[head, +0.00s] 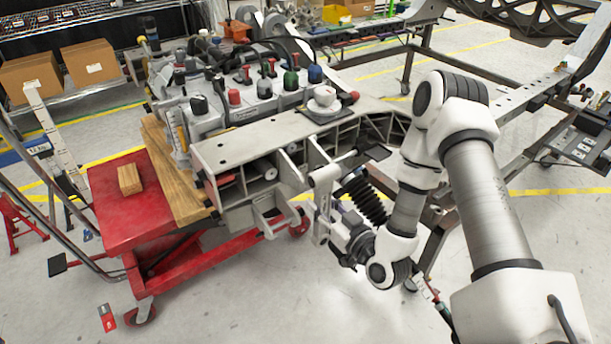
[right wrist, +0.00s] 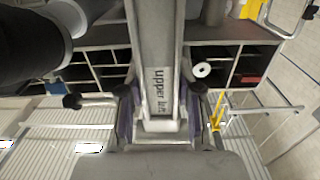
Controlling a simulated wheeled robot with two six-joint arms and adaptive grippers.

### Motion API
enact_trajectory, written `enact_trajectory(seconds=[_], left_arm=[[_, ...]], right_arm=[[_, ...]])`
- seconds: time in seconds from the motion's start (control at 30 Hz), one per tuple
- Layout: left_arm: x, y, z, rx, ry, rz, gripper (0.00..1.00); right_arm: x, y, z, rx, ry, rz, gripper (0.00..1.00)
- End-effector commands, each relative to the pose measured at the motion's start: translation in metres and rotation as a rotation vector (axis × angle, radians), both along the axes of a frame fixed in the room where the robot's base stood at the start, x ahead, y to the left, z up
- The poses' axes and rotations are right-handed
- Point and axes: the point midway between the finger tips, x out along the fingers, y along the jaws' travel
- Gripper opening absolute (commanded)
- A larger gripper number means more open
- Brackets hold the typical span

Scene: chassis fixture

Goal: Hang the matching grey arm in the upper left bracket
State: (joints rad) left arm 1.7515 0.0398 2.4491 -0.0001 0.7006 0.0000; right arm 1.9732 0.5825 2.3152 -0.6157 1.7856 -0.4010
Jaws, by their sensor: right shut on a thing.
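The grey arm (head: 322,205) is upright in front of the near side of the grey chassis (head: 250,145), its rounded end at the top. In the right wrist view the same grey arm (right wrist: 160,50) carries a label reading "upper left". My right gripper (head: 341,240) is shut on its lower part; in the wrist view the gripper's two fingers (right wrist: 160,115) clasp it from both sides. I cannot tell whether the arm touches the chassis. A grey bracket-like part (head: 270,218) sticks out low on the chassis's near side. My left gripper is out of view.
The chassis rests on wooden beams (head: 178,185) on a red cart (head: 120,215). A wooden block (head: 129,179) lies on the cart. A black coil spring (head: 364,200) is close beside my gripper.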

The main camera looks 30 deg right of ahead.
Motion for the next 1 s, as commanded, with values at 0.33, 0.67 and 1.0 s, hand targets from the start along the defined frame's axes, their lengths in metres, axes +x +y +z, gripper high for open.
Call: enact_trajectory(seconds=[0.33,0.67,1.0], left_arm=[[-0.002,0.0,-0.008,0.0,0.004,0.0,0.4],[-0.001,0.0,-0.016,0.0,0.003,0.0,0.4],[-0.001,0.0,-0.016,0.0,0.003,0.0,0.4]], right_arm=[[0.02,0.0,-0.001,-0.004,-0.003,-0.002,0.0],[0.045,0.001,-0.001,-0.002,-0.002,-0.004,0.0],[0.049,0.002,0.0,-0.001,-0.001,-0.004,0.0]])
